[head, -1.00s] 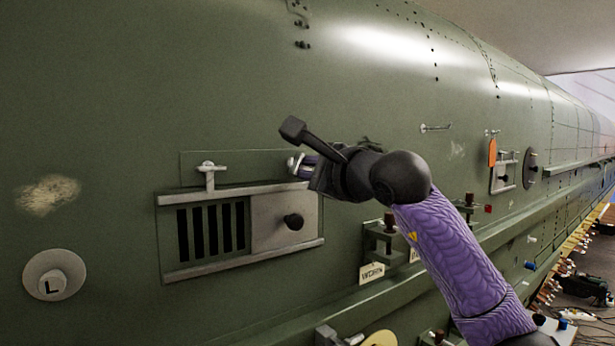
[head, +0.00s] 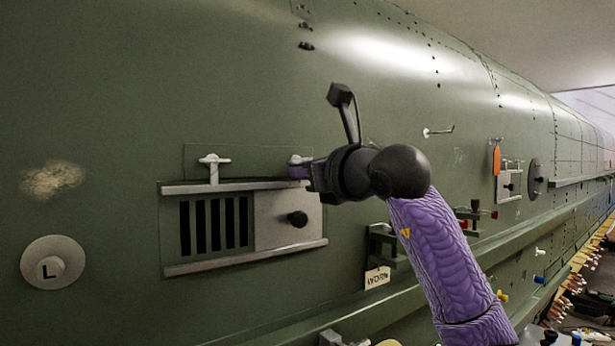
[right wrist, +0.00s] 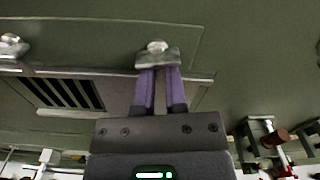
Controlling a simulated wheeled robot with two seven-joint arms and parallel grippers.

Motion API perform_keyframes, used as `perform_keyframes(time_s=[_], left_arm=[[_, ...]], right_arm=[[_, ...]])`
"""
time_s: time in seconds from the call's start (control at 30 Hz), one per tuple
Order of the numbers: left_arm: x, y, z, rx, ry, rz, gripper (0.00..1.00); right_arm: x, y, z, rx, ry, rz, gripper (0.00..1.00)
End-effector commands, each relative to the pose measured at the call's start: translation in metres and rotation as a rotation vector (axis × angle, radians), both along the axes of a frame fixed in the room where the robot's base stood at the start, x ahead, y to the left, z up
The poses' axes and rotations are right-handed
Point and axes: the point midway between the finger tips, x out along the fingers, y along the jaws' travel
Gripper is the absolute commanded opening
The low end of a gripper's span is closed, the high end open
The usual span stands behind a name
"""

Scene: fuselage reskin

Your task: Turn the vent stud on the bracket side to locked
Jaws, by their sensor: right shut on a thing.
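The vent (head: 212,228) is a slatted opening in the green skin with a grey sliding plate (head: 270,221) and a dark knob. A pale stud (head: 214,163) with a level crossbar stands above its left part. The second stud (head: 297,159), above the right end on the bracket side, is partly hidden by my right gripper (head: 301,172). The right wrist view shows this stud (right wrist: 157,47) at the tips of my purple fingers (right wrist: 160,78), which are shut on it. Its wing looks crosswise to the fingers there. My left gripper is out of view.
A round disc marked L (head: 53,264) is at the far left. A ledge (head: 330,300) runs below.

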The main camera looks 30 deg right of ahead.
Motion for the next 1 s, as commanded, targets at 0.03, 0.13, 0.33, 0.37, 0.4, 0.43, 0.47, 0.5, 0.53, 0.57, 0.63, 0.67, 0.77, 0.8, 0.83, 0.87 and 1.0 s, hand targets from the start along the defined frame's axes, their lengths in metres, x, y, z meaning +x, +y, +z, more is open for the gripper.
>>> perform_keyframes(time_s=[0.03, 0.13, 0.33, 0.37, 0.4, 0.43, 0.47, 0.5, 0.53, 0.57, 0.63, 0.67, 0.77, 0.8, 0.83, 0.87, 1.0], left_arm=[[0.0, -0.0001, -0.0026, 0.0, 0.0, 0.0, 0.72], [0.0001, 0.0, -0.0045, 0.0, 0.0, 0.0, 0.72], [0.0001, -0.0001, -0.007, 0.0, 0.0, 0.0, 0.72], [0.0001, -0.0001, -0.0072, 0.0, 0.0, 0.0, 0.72], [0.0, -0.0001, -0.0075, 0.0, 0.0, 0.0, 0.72], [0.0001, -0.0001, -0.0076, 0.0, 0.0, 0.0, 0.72], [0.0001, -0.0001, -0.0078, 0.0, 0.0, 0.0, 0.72], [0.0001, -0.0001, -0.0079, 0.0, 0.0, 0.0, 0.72], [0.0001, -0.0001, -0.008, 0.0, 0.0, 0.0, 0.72], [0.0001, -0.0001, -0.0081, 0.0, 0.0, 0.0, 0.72], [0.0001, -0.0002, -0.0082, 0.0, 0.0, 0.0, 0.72], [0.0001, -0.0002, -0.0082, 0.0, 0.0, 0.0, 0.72], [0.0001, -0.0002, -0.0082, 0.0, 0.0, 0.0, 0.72], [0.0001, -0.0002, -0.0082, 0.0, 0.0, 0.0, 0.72], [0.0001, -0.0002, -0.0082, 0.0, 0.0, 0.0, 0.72], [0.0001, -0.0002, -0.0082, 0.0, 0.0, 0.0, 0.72], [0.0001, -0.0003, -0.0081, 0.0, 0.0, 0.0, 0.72]], right_arm=[[0.0006, 0.001, -0.0033, 0.027, 0.008, 0.001, 0.0], [0.0007, 0.0016, -0.0033, 0.088, 0.013, 0.0, 0.0], [0.0007, 0.0027, -0.0032, 0.173, 0.022, -0.001, 0.0], [0.0007, 0.0029, -0.0032, 0.183, 0.023, -0.001, 0.0], [0.0007, 0.003, -0.0031, 0.193, 0.023, -0.001, 0.0], [0.0007, 0.0031, -0.003, 0.199, 0.024, -0.001, 0.0], [0.0007, 0.0031, -0.0029, 0.205, 0.024, -0.001, 0.0], [0.0005, 0.0032, -0.0028, 0.212, 0.024, -0.001, 0.0], [0.0005, 0.0032, -0.0027, 0.217, 0.024, -0.001, 0.0], [0.0005, 0.0033, -0.0026, 0.22, 0.024, -0.001, 0.0], [0.0005, 0.0033, -0.0025, 0.225, 0.025, -0.001, 0.0], [0.0004, 0.0033, -0.0024, 0.227, 0.025, -0.001, 0.0], [0.0004, 0.0033, -0.0022, 0.229, 0.025, -0.001, 0.0], [0.0004, 0.0033, -0.0022, 0.229, 0.025, -0.001, 0.0], [0.0004, 0.0033, -0.0022, 0.229, 0.025, -0.001, 0.0], [0.0004, 0.0034, -0.0022, 0.229, 0.024, 0.0, 0.0], [0.0003, 0.0034, -0.0021, 0.229, 0.024, 0.0, 0.0]])
